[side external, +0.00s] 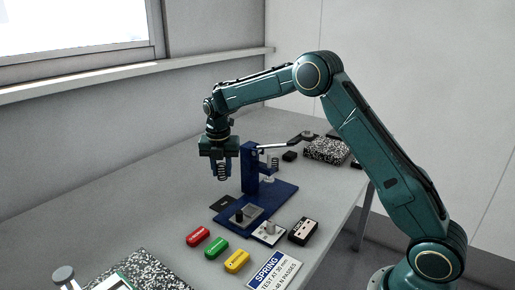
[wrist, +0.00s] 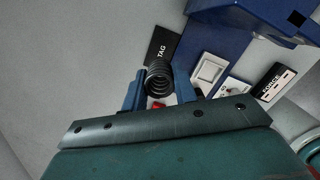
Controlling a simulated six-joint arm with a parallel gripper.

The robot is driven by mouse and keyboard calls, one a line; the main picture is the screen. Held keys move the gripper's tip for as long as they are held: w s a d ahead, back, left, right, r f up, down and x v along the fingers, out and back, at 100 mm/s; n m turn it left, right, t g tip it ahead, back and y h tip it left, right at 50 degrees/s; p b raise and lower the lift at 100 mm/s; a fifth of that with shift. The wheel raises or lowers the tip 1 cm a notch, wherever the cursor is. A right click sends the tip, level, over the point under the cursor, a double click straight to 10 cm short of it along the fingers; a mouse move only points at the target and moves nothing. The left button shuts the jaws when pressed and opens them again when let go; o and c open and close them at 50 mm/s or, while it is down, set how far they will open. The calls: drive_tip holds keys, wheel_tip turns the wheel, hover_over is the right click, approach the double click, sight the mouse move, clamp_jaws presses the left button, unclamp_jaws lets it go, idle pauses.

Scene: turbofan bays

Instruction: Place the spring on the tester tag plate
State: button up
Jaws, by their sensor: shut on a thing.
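My gripper (side external: 221,168) is shut on a dark coil spring (side external: 222,174), held upright above the bench. In the wrist view the spring (wrist: 159,78) sits between the two blue fingers of my gripper (wrist: 159,92). The tag plate (side external: 222,202), a flat black plate, lies at the left edge of the blue tester (side external: 285,192). The tag plate also shows in the wrist view (wrist: 160,44), marked TAG, just beyond the spring. The spring is well above the plate and apart from it.
The tester's blue post and lever (side external: 285,145) rise right of my gripper. A black FORCE box (side external: 303,231) and red (side external: 198,236), green (side external: 216,247) and yellow (side external: 237,261) blocks lie in front. A SPRING card (side external: 273,272) lies nearest. Bench left of the tester is clear.

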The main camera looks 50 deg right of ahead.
sight(221, 173)
wheel_tip(221, 173, down, 5)
idle(0.3)
drive_tip(key=shift+f, duration=2.1)
drive_tip(key=shift+f, duration=0.2)
drive_tip(key=o, duration=1)
drive_tip(key=shift+r, duration=0.1)
drive_tip(key=r, duration=0.7)
drive_tip(key=a+r, duration=0.1)
drive_tip(key=r, duration=0.3)
drive_tip(key=shift+s+a+r, duration=0.1)
drive_tip(key=shift+s, duration=0.25)
drive_tip(key=shift+r, duration=0.45)
